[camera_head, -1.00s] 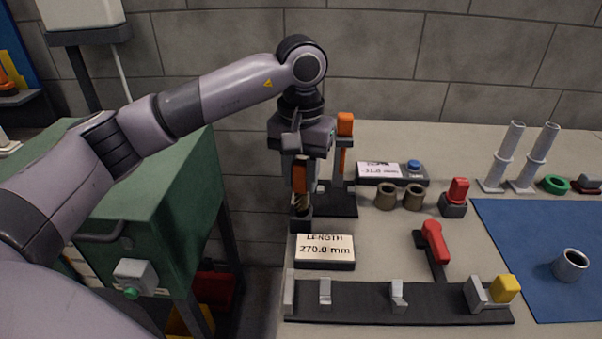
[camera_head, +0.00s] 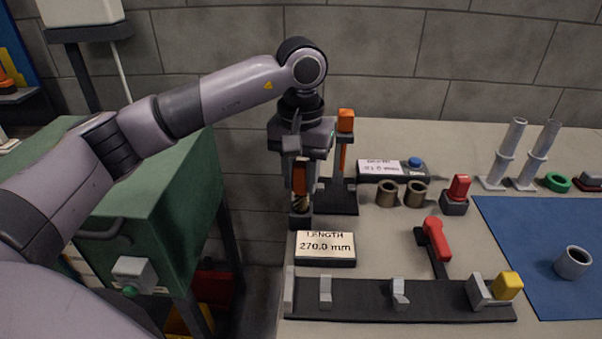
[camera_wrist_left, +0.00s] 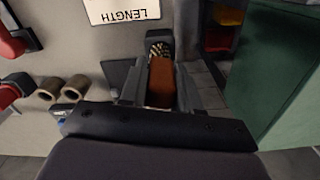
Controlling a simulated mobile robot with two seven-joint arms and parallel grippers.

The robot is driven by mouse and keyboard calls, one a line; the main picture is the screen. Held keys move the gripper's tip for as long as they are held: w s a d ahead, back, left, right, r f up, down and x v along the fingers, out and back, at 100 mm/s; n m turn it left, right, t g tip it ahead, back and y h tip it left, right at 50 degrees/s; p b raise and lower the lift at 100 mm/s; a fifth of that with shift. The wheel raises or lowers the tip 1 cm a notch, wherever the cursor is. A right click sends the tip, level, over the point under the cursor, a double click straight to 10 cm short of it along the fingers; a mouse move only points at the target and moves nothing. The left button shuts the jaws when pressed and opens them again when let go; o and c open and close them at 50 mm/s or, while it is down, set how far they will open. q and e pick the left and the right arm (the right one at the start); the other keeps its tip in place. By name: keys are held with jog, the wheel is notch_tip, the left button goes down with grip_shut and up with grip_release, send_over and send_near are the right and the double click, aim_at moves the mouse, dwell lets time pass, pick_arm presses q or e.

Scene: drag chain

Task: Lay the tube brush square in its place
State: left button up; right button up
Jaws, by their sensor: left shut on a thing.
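The tube brush has an orange handle (camera_head: 299,178) and a brown bristle end (camera_head: 301,203). My left gripper (camera_head: 300,188) is shut on the handle, with the brush pointing down. In the left wrist view the orange handle (camera_wrist_left: 162,82) lies between the two fingers. The bristles (camera_wrist_left: 159,49) meet a dark block (camera_head: 300,221) at the bench's left edge; how deep they sit in it I cannot tell. My right gripper is not in view.
A dark stand with an orange-topped post (camera_head: 345,122) stands close behind the gripper. The length sign (camera_head: 325,246) is in front.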

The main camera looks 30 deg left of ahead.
aim_at(301, 164)
pick_arm(q)
jog(key=shift+f+b, duration=1.2)
jog(key=shift+f, duration=0.4)
dwell(0.4)
jog(key=o, duration=1.1)
jog(key=shift+r, duration=0.1)
notch_tip(301, 164, up, 7)
